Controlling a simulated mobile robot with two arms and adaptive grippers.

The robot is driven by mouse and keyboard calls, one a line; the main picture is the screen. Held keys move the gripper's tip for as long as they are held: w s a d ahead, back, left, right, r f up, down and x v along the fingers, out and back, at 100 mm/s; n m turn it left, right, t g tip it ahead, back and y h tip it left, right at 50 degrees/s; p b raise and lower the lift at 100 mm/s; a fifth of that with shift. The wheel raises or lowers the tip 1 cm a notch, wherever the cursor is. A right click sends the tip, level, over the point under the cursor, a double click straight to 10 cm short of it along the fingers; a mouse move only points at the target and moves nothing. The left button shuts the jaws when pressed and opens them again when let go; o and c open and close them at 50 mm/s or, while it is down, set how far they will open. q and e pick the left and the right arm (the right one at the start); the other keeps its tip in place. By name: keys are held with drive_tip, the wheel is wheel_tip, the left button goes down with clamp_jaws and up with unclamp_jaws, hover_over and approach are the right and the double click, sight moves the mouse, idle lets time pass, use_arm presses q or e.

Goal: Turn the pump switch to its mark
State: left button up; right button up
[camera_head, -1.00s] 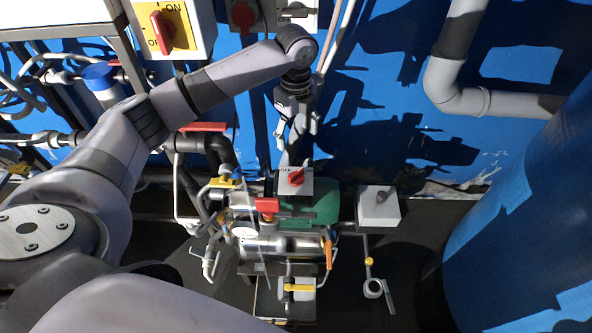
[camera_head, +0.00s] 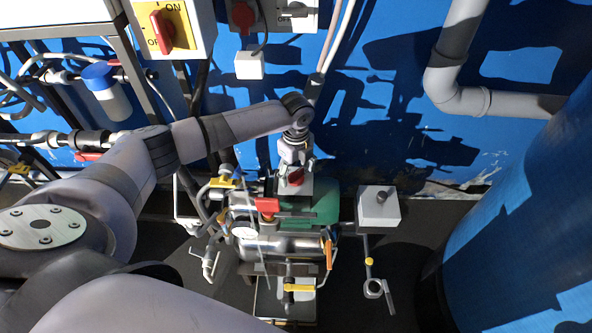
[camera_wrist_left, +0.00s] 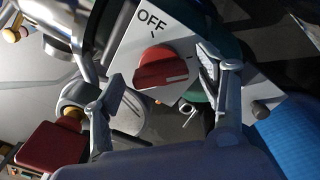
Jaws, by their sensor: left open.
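The pump switch (camera_head: 295,177) is a red knob on a pale plate above the green pump (camera_head: 322,207). In the left wrist view the red knob (camera_wrist_left: 163,69) sits on its plate (camera_wrist_left: 128,58), with "OFF" and a short dark tick printed beside it. My left gripper (camera_head: 296,160) is right at the switch, coming from above and behind it. In the wrist view the open fingers of my left gripper (camera_wrist_left: 164,80) stand on either side of the knob, and contact cannot be told. My right gripper is out of view.
A red-handled valve (camera_head: 267,205) and a steel vessel (camera_head: 285,245) are close in front of the switch. A grey box (camera_head: 378,207) stands to the right. A yellow ON/OFF switch box (camera_head: 172,27) hangs on the wall. A large blue tank (camera_head: 525,220) fills the right side.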

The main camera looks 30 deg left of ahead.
use_arm(q)
drive_tip(key=c, duration=1.1)
drive_tip(key=shift+c, duration=0.2)
drive_tip(key=shift+r, duration=0.1)
